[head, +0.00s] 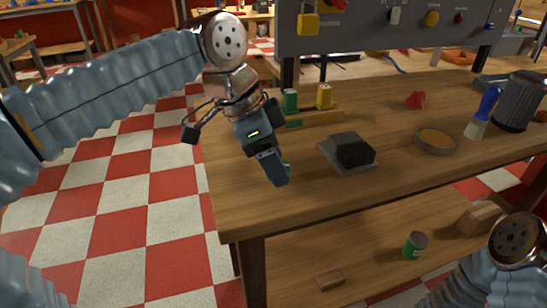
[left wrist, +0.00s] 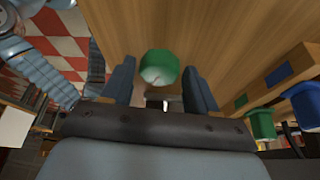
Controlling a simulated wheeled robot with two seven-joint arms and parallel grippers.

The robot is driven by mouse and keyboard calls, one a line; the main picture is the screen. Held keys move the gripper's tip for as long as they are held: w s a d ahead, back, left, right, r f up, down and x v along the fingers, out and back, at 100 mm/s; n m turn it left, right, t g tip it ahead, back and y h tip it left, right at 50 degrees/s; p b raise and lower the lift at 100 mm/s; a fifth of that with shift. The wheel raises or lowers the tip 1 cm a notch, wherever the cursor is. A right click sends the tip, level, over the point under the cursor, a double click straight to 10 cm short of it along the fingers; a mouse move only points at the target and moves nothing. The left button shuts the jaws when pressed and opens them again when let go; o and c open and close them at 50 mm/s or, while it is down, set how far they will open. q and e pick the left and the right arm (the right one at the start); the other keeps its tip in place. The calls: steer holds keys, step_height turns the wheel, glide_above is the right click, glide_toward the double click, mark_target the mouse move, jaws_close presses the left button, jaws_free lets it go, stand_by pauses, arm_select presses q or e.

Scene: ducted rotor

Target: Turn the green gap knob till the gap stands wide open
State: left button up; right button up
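The green knob (left wrist: 160,68) shows as a rounded green shape with a small mark on it, in the left wrist view. It stands at the wooden tabletop, between and a little beyond the two blue-grey fingers of my left gripper (left wrist: 160,82). The fingers are apart, with a gap on each side of the knob. My right gripper is outside the frames; only my right arm shows.
A dark block on a grey plate (head: 346,152) sits close to the right of my left gripper. Green (head: 290,100) and yellow (head: 323,96) cylinders stand behind. A round dish (head: 435,141), a brush (head: 482,112) and a dark bin (head: 520,101) lie farther right. A grey panel (head: 361,29) rises behind.

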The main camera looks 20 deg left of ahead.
arm_select(q)
steer(key=shift+o, duration=0.9)
steer(key=v, duration=1.3)
steer(key=shift+r, duration=0.4)
